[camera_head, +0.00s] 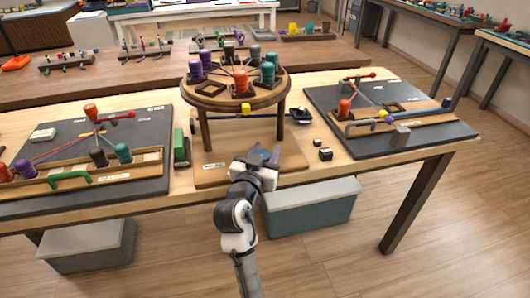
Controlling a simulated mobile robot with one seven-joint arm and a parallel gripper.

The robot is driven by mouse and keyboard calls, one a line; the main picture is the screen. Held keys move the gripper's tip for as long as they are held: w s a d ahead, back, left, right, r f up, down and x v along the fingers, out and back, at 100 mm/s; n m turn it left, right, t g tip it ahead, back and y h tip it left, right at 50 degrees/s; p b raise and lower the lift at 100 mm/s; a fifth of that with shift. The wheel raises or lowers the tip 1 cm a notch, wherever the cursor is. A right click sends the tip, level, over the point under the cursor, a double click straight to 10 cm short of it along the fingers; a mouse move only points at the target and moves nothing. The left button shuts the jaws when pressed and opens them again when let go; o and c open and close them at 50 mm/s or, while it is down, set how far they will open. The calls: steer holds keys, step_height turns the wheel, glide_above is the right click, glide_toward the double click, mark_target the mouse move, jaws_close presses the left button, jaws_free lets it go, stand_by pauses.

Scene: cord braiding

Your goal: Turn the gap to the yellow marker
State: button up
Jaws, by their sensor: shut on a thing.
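A round wooden braiding stand (193,92) stands on a wooden base (212,178) at the middle of the table. Purple, dark, orange, grey and teal bobbins stand around its top. A small yellow piece (252,112), which may be the yellow marker, sits on a thin bar below the disc. My gripper (264,156) is low over the front of the base, in front of the stand. It is shut on a small bluish part (271,153), mostly hidden by the fingers. I cannot make out the gap at this size.
Dark boards with cords and bobbins lie at left (150,126) and right (440,139). Grey bins (312,212) are under the table (400,158).

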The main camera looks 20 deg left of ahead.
steer(key=shift+n+y+p, duration=0.5)
steer(key=shift+y, duration=0.3)
steer(key=shift+n+y+p, duration=0.45)
steer(key=shift+n+y, duration=0.15)
steer(key=shift+y, duration=0.3)
steer(key=n+g+y, duration=0.1)
steer(key=y, duration=0.1)
steer(key=shift+a+n+y+p, duration=0.15)
steer(key=shift+n+y+p, duration=0.15)
steer(key=shift+n+y, duration=0.1)
steer(key=n+g+y+b, duration=0.2)
steer(key=y, duration=0.1)
steer(key=shift+s+a+f, duration=0.15)
steer(key=shift+a+f, duration=0.05)
steer(key=n+g+y+b, duration=0.2)
steer(key=shift+a+n+y+b, duration=0.1)
steer(key=shift+n+y+b, duration=0.2)
steer(key=shift+y, duration=0.1)
steer(key=shift+s+a+r+g+y, duration=0.1)
steer(key=shift+r+g+y, duration=0.05)
steer(key=shift+g+y, duration=0.2)
steer(key=o, duration=1)
